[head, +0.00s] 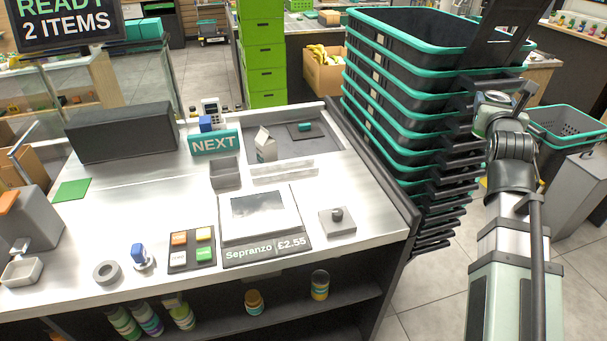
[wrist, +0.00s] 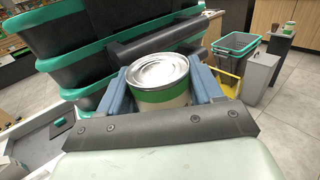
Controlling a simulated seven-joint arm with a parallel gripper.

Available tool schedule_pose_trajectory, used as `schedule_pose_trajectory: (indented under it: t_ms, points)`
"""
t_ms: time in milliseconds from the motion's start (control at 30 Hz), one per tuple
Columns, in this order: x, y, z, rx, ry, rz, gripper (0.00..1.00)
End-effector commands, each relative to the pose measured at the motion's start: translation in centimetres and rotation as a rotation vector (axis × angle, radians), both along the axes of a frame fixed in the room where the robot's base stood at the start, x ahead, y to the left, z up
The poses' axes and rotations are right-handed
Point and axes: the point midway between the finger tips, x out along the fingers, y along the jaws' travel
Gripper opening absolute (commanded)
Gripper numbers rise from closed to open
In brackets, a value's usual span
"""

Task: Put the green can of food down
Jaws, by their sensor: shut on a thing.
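The green can of food (wrist: 162,97) shows in the wrist view with a silver lid, a green band and a pale lower part. My gripper (wrist: 164,84) is shut on it, one blue-grey finger on each side. The can's lower part is hidden by my gripper's dark front edge. In the head view my arm reaches up at the right, beside the stacked baskets; I cannot clearly make out the can there.
A tall stack of black and teal baskets (head: 400,110) stands close by, right of the checkout counter (head: 110,215). The counter holds a NEXT sign (head: 215,142), a price display (head: 262,215) and a carton (head: 265,145). Bare counter lies at the left-centre.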

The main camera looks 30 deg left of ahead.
Motion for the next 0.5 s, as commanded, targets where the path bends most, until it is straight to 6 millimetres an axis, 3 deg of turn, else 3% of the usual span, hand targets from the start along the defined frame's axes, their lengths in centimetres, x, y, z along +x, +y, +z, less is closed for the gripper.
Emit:
schedule_pose_trajectory:
  t_ms: [267, 500]
  points:
    - [-3.5, 6.9, 4.9, 0.001, -0.003, 0.095, 0.23]
    - [-4.6, 14.6, 4.4, -0.004, 0.003, 0.183, 0.23]
